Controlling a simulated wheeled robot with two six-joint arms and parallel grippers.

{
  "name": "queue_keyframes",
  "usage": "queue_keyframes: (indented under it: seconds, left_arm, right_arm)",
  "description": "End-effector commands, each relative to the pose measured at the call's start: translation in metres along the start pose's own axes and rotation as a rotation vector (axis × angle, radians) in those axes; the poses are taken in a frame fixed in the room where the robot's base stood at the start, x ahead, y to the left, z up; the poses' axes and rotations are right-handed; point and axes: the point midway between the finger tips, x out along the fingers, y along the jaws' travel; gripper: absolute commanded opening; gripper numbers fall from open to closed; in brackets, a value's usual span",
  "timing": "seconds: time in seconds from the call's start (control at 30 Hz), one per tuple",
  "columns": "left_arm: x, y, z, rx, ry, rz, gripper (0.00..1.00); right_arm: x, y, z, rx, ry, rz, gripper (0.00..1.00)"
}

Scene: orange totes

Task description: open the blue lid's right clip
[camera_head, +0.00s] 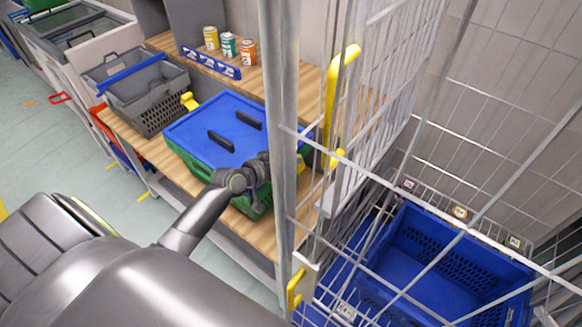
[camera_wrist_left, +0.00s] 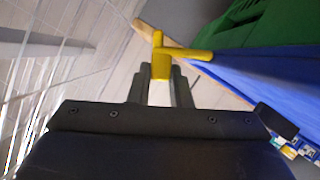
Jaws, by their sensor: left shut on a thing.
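The blue lid (camera_head: 222,128) with two black handles lies on a green crate (camera_head: 184,155) on the wooden shelf. A yellow clip (camera_head: 189,101) sticks out at the lid's left end. My left gripper (camera_wrist_left: 160,88) is shut on the yellow right clip (camera_wrist_left: 161,66), which stands between its fingertips beside the edge of the lid (camera_wrist_left: 265,75). The green crate (camera_wrist_left: 272,22) is next to it in the wrist view. My right gripper is not in view.
A wire cage trolley's post (camera_head: 282,120) stands close to my left wrist, with a blue crate (camera_head: 440,255) inside the cage. A grey crate (camera_head: 150,106) stands left of the lid. Several cans (camera_head: 229,45) stand behind it.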

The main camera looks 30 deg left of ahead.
Motion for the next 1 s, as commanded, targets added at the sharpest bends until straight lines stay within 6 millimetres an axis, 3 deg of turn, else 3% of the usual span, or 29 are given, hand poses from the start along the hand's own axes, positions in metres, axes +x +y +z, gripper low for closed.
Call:
queue_keyframes:
  seconds: [0.7,0.73,0.8,0.9,1.0]
  left_arm:
    - [-0.0013,-0.0027,-0.003,-0.072,0.0,0.029,0.0]
    - [-0.0013,-0.0027,-0.003,-0.072,0.0,0.029,0.2]
    - [-0.0013,-0.0027,-0.003,-0.072,0.0,0.029,0.3]
    - [-0.0013,-0.0026,-0.003,-0.072,0.0,0.029,0.4]
    - [-0.0013,-0.0026,-0.0029,-0.071,0.0,0.029,0.4]
  right_arm:
    - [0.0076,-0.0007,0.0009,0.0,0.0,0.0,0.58]
    - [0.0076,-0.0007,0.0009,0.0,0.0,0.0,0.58]
    - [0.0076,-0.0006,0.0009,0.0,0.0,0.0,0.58]
    - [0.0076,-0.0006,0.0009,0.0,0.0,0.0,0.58]
    - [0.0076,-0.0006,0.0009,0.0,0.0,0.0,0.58]
